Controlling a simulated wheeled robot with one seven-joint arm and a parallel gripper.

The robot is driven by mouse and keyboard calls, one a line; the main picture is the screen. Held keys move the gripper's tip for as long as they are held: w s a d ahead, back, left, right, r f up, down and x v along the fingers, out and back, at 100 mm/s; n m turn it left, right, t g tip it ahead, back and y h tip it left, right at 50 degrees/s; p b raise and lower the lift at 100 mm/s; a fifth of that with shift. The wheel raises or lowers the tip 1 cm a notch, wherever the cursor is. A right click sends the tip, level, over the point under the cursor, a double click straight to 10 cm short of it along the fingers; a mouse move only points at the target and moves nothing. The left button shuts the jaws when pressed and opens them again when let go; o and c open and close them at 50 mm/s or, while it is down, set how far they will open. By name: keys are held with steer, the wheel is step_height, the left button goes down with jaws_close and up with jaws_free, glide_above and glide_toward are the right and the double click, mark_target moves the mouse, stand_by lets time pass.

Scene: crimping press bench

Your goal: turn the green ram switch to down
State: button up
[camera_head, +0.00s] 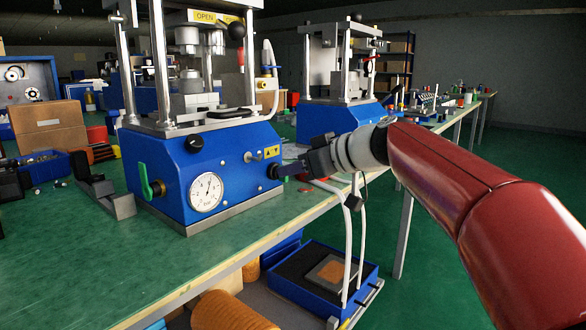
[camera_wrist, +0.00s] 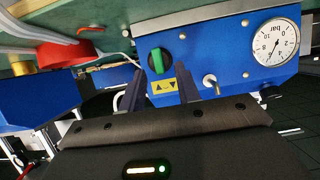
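The green ram switch (camera_wrist: 157,62) is a green handle on a round black base, set in the blue press front (camera_head: 234,150). In the wrist view its handle stands roughly upright in the picture. A yellow label with arrows (camera_wrist: 164,87) sits beside it; the label also shows in the head view (camera_head: 272,152). My gripper (camera_wrist: 158,80) is open, its two dark fingers apart on either side of the switch and label in the picture. Contact cannot be told. In the head view my gripper (camera_head: 285,170) is at the press's right end and hides the switch.
The panel has a pressure gauge (camera_head: 207,191), a small metal toggle (camera_wrist: 209,80) and a black knob (camera_head: 194,143). A green lever (camera_head: 150,181) is at the panel's left. A red round part (camera_wrist: 68,52) is near the switch in the wrist view. The green bench top (camera_head: 90,255) is free in front.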

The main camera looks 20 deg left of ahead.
steer(key=shift+x, duration=1.05)
steer(key=shift+c, duration=0.3)
